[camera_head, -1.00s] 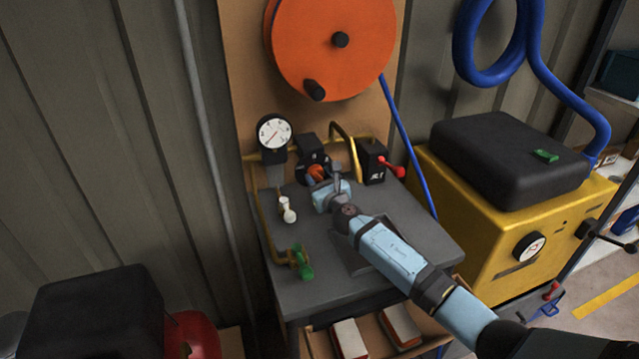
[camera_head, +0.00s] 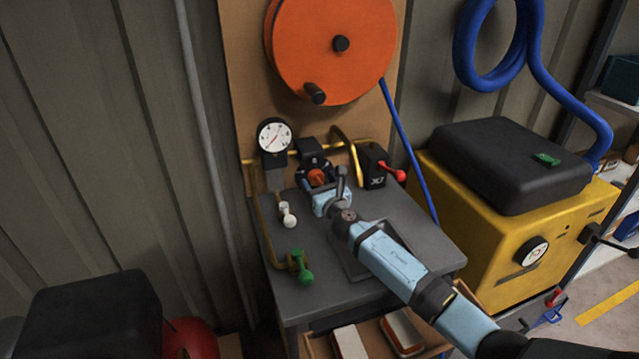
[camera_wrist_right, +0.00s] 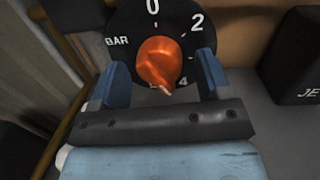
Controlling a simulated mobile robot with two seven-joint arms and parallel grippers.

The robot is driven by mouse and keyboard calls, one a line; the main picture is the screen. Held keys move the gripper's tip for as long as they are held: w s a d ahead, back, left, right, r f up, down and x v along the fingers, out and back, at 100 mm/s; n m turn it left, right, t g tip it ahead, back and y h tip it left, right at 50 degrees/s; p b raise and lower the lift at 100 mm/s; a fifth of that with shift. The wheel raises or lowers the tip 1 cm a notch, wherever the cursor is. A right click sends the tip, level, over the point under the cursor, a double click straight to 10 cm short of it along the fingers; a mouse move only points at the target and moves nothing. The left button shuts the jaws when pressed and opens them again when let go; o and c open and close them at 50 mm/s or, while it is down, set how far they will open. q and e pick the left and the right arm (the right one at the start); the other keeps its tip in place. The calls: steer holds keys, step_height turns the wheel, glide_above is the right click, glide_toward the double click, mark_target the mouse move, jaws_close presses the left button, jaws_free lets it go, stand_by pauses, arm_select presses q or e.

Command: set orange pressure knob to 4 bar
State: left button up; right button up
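The orange pressure knob (camera_head: 317,177) sits on a round black dial (camera_wrist_right: 118,22) at the back of the grey bench. In the wrist view the knob (camera_wrist_right: 157,60) points downward and slightly right. Its pale tip lies close to the 4, just left of that figure; the gripper's body hides the dial's lower edge. My right gripper (camera_wrist_right: 165,80) is open, one blue finger on each side of the knob, with visible gaps between. In the head view my right gripper (camera_head: 325,192) is just in front of the dial. My left gripper is not in view.
A white gauge (camera_head: 274,137) stands left of the dial. A black box (camera_head: 371,168) with a red lever (camera_head: 396,174) is close on the right. White (camera_head: 287,215) and green (camera_head: 301,266) valve handles are at left. An orange reel (camera_head: 335,65) hangs above.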

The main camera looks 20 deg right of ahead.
steer(key=s, duration=0.4)
steer(key=s+d+p, duration=0.1)
steer(key=s, duration=0.4)
steer(key=s+f, duration=0.1)
steer(key=s, duration=0.3)
steer(key=shift+s+d+f+p, duration=0.1)
steer(key=shift+s+d+p, duration=0.15)
steer(key=shift+s+p, duration=0.15)
